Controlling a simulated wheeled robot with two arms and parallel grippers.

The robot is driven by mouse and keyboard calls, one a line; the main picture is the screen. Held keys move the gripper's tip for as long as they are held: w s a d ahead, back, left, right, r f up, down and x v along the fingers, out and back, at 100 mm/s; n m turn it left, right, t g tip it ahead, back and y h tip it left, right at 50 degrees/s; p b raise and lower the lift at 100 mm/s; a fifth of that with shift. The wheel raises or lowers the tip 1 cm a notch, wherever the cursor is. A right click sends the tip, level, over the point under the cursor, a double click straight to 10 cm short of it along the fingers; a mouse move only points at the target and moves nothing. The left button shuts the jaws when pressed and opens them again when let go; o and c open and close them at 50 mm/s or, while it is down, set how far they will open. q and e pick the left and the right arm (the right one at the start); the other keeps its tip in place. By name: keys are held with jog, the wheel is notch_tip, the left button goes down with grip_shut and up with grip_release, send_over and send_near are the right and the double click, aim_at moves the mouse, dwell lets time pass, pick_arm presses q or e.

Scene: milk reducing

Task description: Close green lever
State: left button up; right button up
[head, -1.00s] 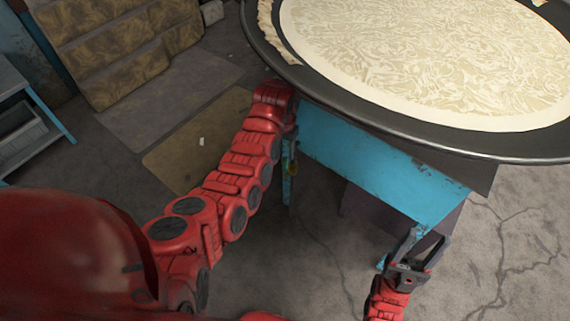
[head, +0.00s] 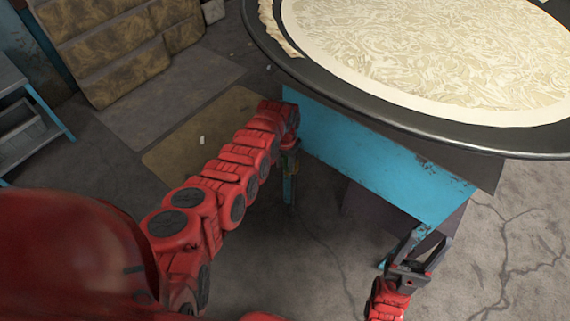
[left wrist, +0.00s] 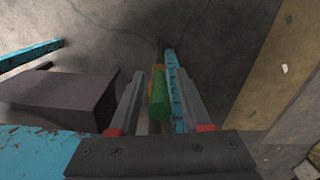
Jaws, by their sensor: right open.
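The green lever (left wrist: 159,98) shows in the left wrist view, between the two fingers of my left gripper (left wrist: 160,74). The fingers are apart, one on each side of it, with a visible gap on the left. I cannot tell whether either finger touches it. A yellow-brown part (left wrist: 158,70) shows just beyond the lever, beside a blue leg (left wrist: 177,88). In the head view, my left arm's end is by the table's near left corner and mostly hides the gripper. My right gripper (head: 424,254) is open and empty by the blue table frame's right end.
A big round dark pan (head: 400,125) with a creamy, patterned surface overhangs the blue frame (head: 375,165). A dark box (left wrist: 70,98) lies left of the fingers in the left wrist view. A blue shelf (head: 25,125) and stacked sacks (head: 125,45) stand at the left.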

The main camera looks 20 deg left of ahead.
pick_arm(q)
grip_shut()
dwell(1.2)
